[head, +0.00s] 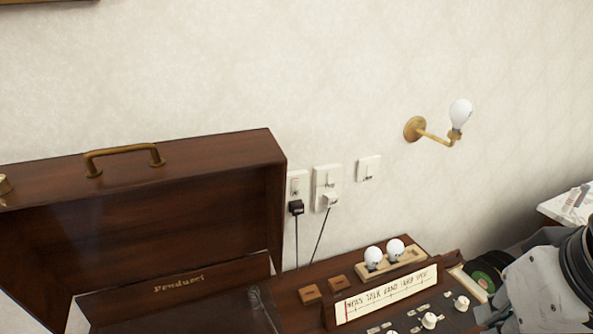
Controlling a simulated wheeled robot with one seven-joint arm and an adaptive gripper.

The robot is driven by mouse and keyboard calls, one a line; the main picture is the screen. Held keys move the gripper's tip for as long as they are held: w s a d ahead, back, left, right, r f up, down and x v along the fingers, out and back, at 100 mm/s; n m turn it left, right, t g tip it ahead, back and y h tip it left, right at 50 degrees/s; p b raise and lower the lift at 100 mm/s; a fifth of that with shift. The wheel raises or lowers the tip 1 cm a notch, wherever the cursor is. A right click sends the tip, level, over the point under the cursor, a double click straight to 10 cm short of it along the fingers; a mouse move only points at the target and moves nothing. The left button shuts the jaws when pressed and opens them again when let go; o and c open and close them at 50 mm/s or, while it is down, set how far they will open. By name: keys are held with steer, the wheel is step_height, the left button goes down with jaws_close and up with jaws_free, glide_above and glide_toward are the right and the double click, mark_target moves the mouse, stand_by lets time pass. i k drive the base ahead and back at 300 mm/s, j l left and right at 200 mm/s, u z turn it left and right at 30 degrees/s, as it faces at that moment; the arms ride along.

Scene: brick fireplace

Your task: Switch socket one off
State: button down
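A wall socket (296,184) with a black plug (296,207) in it is on the wall, just right of the open wooden case. A second wall socket (320,178) with a white plug (330,201) is right beside it. A smaller switch plate (368,169) is further right and a little higher. Any numbers on them are too small to read, so I cannot tell which is socket one. The switch positions are also too small to tell. Grey and black parts of my arm show at the lower right, apart from the sockets. My gripper's fingers are not seen.
An open wooden case (130,215) stands left of the sockets. Below them is a wooden console (285,300) with knobs, two bulbs (385,254) and a lettered panel (387,295). Cords hang from both plugs. A brass wall lamp (414,129) juts out at upper right.

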mark_target(295, 183)
steer(key=l+u, duration=0.85)
steer(key=i+l, duration=0.05)
steer(key=l, duration=0.05)
